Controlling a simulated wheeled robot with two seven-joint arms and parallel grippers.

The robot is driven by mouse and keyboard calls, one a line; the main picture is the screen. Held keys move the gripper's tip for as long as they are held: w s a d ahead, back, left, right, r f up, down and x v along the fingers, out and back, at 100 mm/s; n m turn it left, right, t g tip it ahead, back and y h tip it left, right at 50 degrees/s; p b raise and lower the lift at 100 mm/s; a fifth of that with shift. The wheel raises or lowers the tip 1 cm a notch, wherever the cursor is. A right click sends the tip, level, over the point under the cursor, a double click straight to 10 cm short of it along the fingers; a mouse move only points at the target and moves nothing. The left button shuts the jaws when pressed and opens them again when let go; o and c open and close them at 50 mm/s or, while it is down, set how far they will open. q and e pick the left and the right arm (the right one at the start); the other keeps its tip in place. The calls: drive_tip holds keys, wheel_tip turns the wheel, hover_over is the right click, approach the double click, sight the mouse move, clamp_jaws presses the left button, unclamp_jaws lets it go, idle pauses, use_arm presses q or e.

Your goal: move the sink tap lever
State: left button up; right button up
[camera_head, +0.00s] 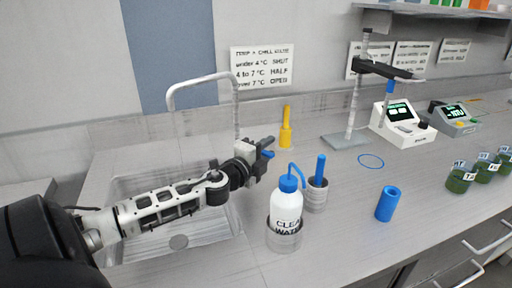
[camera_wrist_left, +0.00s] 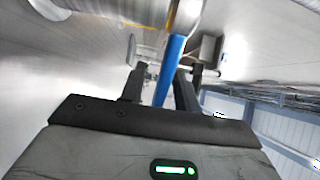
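The sink tap has a tall grey gooseneck spout (camera_head: 236,100) that arches over the steel sink (camera_head: 180,241). The tap's blue lever (camera_head: 267,154) shows at the tip of my left gripper (camera_head: 262,152), which hides most of the tap body. In the left wrist view, the blue lever (camera_wrist_left: 171,68) runs between the two dark fingers of my left gripper (camera_wrist_left: 160,88). The fingers stand apart, with a gap beside the lever on the left finger's side; contact with the right finger is unclear. My right gripper is not in view.
A wash bottle (camera_head: 286,205) in a metal holder and a blue-handled tool (camera_head: 320,170) in a steel cup stand close right of the gripper. A yellow bottle (camera_head: 286,130) stands behind. A blue cylinder (camera_head: 387,204) is farther right. A wall sign (camera_head: 262,67) lists SHUT, HALF and OPEN by temperature.

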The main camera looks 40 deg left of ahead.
use_arm(q)
drive_tip(key=s+d+b, duration=0.1)
drive_tip(key=s, duration=1.4)
drive_tip(key=shift+s+d+b, duration=0.3)
drive_tip(key=shift+s+d, duration=0.05)
drive_tip(key=shift+d, duration=0.05)
